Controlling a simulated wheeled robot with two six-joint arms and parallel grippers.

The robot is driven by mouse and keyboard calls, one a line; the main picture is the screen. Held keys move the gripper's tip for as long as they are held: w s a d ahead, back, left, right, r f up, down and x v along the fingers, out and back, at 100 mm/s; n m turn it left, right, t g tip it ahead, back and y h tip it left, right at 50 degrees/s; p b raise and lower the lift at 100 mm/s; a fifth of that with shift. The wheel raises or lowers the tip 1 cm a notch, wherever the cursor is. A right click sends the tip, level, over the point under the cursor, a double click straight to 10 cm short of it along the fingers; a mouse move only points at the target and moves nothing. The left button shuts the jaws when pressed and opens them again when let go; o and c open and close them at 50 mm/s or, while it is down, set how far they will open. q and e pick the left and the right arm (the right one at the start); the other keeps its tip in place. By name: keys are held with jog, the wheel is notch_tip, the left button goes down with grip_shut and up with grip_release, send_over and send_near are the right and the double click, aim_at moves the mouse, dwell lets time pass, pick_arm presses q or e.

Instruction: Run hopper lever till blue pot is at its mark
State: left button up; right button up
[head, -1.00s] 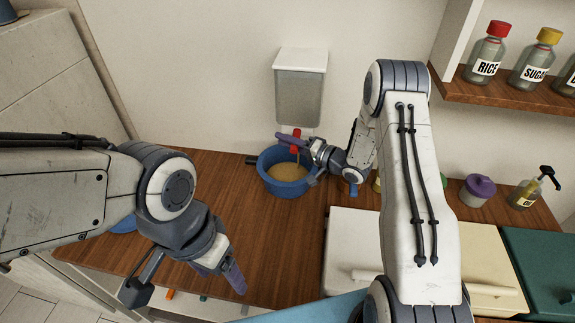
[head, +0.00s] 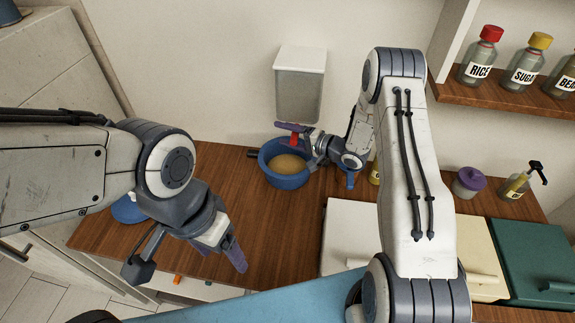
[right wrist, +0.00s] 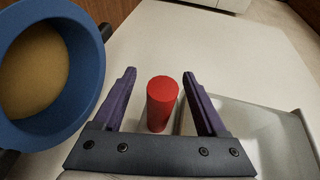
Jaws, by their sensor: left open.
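The hopper (head: 300,88), a grey translucent bin with a white lid, hangs on the wall. Its red lever (head: 294,141) sticks out below and shows as a red cylinder in the right wrist view (right wrist: 162,100). The blue pot (head: 286,181) stands on the counter under the hopper, holding tan grainy contents (right wrist: 33,72). No mark can be made out inside it. My right gripper (right wrist: 162,75) has its purple fingers on either side of the lever, with gaps on both sides. My left gripper (head: 237,255) is open and empty over the counter's front left.
White, cream and green canisters (head: 350,235) stand at the front right. A purple-lidded jar (head: 468,183) and a pump bottle (head: 517,186) stand behind them. Labelled jars (head: 480,58) line the upper right shelf. A blue item (head: 128,210) lies partly behind my left arm. The counter left of the pot is clear.

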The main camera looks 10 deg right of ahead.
jog(key=p+v, duration=0.2)
jog(key=v, duration=0.5)
jog(key=shift+p, duration=0.3)
